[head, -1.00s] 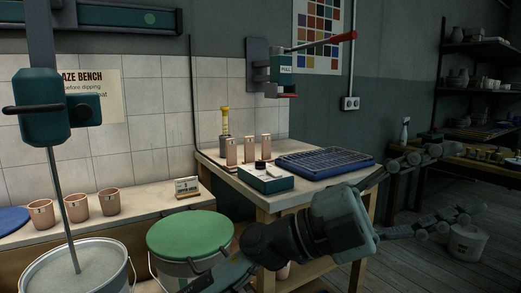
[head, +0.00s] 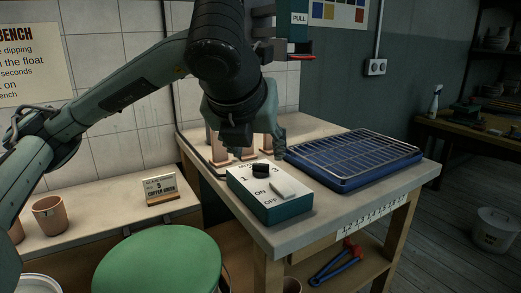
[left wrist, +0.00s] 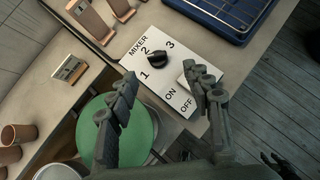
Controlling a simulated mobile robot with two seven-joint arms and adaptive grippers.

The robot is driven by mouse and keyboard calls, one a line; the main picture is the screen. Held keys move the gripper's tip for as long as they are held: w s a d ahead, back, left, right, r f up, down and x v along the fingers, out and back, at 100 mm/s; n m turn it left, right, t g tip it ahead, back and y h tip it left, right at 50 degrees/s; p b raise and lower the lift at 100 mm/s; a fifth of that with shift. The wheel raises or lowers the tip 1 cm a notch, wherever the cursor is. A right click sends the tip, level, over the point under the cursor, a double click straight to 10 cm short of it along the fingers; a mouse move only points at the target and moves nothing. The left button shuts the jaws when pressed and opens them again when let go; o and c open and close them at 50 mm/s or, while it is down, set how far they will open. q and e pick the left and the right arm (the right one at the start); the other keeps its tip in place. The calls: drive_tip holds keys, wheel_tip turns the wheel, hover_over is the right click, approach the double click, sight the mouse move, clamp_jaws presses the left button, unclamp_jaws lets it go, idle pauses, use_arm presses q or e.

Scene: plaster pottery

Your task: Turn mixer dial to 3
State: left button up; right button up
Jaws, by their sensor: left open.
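The mixer control box (head: 268,193) is teal with a white top and sits near the bench's front edge. Its black dial (head: 262,169) stands among the numbers 1, 2 and 3. The dial also shows in the left wrist view (left wrist: 152,57); I cannot tell exactly which number it points to. A white rocker switch (head: 290,188) sits beside ON and OFF. My left gripper (head: 260,140) is above and behind the box, fingers downward. In the left wrist view its open, empty fingers (left wrist: 160,100) are spread, with the dial beyond them.
A blue tray with a wire rack (head: 352,158) lies right of the box. Upright clay tiles (head: 213,147) stand behind my left gripper. A sign (head: 160,187) and a clay cup (head: 50,215) stand on the lower shelf.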

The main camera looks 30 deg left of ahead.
sight(260, 164)
use_arm(q)
drive_tip(key=shift+w+a, duration=0.25)
drive_tip(key=shift+a, duration=0.1)
drive_tip(key=x, duration=0.6)
drive_tip(key=shift+s+p, duration=0.1)
drive_tip(key=shift+p, duration=0.2)
drive_tip(key=shift+w+a+f, duration=0.1)
drive_tip(key=shift+w+f, duration=0.25)
drive_tip(key=shift+f, duration=0.05)
use_arm(e)
drive_tip(key=shift+s+d+f, duration=0.1)
drive_tip(key=shift+s+f, duration=0.6)
drive_tip(key=shift+f, duration=0.35)
use_arm(q)
drive_tip(key=c, duration=0.5)
clamp_jaws()
